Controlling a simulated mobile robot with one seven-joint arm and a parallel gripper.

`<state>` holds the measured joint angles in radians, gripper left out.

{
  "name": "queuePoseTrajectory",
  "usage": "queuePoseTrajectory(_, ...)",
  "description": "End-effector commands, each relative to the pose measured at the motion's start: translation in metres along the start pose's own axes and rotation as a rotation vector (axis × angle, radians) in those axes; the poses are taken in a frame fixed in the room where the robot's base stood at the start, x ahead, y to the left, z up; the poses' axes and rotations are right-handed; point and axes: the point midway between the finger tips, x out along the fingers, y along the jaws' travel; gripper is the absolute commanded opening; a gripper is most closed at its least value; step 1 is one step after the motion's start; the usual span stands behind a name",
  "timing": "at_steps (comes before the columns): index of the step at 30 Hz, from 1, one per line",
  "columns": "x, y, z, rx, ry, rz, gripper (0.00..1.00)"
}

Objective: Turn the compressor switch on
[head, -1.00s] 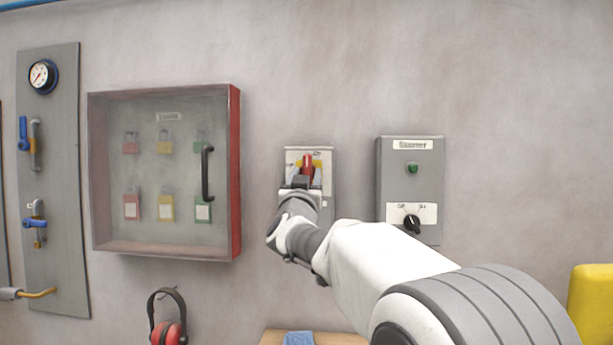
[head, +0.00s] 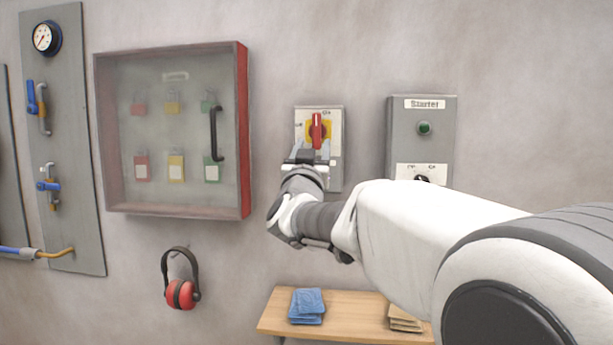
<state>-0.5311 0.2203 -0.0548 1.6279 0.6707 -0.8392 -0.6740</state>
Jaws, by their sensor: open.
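A red rotary handle (head: 317,131) on a yellow plate is on a pale switch box (head: 336,172) on the wall, in the middle of the head view. The handle stands upright; small lettering by it is hard to read. My gripper (head: 312,150) is open and empty, just below the handle in the picture, covering the lower part of the box. Whether a finger touches it I cannot tell. To the right, a grey box (head: 397,137) has a green button (head: 424,128) and a black knob (head: 421,179), partly hidden behind my arm. Which control is the compressor's I cannot read.
A red-framed cabinet (head: 246,130) with padlocks is left of the switch. A gauge panel (head: 72,130) with blue valves is farther left. Red earmuffs (head: 181,294) hang below. A wooden shelf (head: 355,314) holds blue cloths (head: 307,305). Bare wall lies above the switch.

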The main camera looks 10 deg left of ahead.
Motion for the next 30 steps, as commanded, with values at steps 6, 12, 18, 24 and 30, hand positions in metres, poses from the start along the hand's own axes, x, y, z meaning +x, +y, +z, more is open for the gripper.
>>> queuePoseTrajectory(6, -0.042, -0.001, -0.001, 0.002, 0.000, -0.002, 0.55)
queuePoseTrajectory(12, -0.078, -0.001, -0.001, 0.002, 0.000, -0.003, 0.55)
queuePoseTrajectory(18, -0.102, -0.001, -0.001, 0.002, 0.001, -0.001, 0.55)
queuePoseTrajectory(24, -0.110, 0.000, 0.000, 0.001, 0.001, 0.000, 0.55)
queuePoseTrajectory(30, -0.109, 0.000, -0.001, 0.001, 0.001, 0.000, 0.55)
